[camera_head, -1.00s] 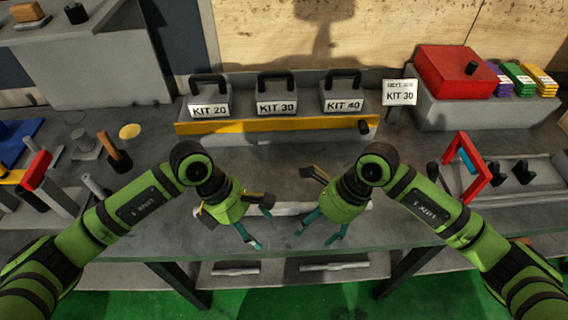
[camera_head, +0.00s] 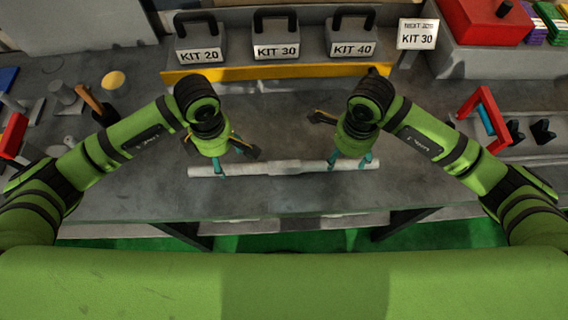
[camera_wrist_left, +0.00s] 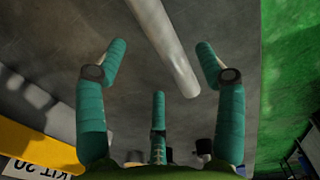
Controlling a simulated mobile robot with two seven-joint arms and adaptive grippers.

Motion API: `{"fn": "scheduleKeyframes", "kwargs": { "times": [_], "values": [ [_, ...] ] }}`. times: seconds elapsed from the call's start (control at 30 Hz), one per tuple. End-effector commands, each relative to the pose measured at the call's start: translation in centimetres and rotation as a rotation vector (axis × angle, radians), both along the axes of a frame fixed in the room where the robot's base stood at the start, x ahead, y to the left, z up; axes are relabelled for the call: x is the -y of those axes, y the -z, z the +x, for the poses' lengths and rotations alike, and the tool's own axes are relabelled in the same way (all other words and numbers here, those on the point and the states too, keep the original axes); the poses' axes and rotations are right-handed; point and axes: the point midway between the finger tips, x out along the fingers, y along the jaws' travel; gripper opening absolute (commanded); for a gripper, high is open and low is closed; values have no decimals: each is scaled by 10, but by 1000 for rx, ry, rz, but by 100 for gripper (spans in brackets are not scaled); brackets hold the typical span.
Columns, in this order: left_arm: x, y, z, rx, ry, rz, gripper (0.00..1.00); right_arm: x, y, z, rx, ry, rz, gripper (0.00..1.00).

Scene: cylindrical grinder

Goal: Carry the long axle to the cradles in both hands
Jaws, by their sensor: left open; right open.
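The long axle (camera_head: 285,168) is a pale grey stepped bar lying crosswise on the grey table. My left gripper (camera_head: 228,162) is open over its left part. In the left wrist view the axle (camera_wrist_left: 166,48) runs between the spread teal fingers (camera_wrist_left: 160,85), and the fingers are not closed on it. My right gripper (camera_head: 345,150) is open over the axle's right part, with its teal fingers around or just above the bar; contact cannot be told. Two black V-shaped blocks, apparently the cradles (camera_head: 543,131), stand at the right.
A red frame (camera_head: 488,110) stands near the cradles. Behind the axle is a yellow-edged ledge (camera_head: 270,75) with three kit boxes (camera_head: 276,42). A red box (camera_head: 490,18) is at the back right. The table's front edge (camera_head: 290,213) is close to the axle.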

Motion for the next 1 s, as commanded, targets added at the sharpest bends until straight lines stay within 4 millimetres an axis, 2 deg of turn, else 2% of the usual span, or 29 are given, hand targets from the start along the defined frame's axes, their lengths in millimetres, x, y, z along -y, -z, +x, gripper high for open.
{"fn": "scheduleKeyframes", "kwargs": {
  "times": [0.1,0.3,0.47,0.7,0.73,0.8,0.9,1.0],
  "values": [
    [0,20,-1,-4,-2,1,70,0,20,-2,-5,1,0,70],
    [1,43,-1,-3,-1,-1,70,-1,43,-1,-3,0,1,70],
    [0,50,0,-1,0,0,70,0,50,-1,-2,1,0,70],
    [0,51,0,0,0,-1,70,0,51,-1,-1,0,0,70],
    [0,50,0,0,0,-1,62,0,51,-1,-1,0,0,62],
    [0,50,0,0,0,-1,34,0,51,-1,-1,0,0,34],
    [0,50,0,-1,0,-1,0,0,50,0,-1,0,0,0],
    [0,51,-1,-1,0,-1,0,0,50,0,-1,0,0,0]
  ]
}}
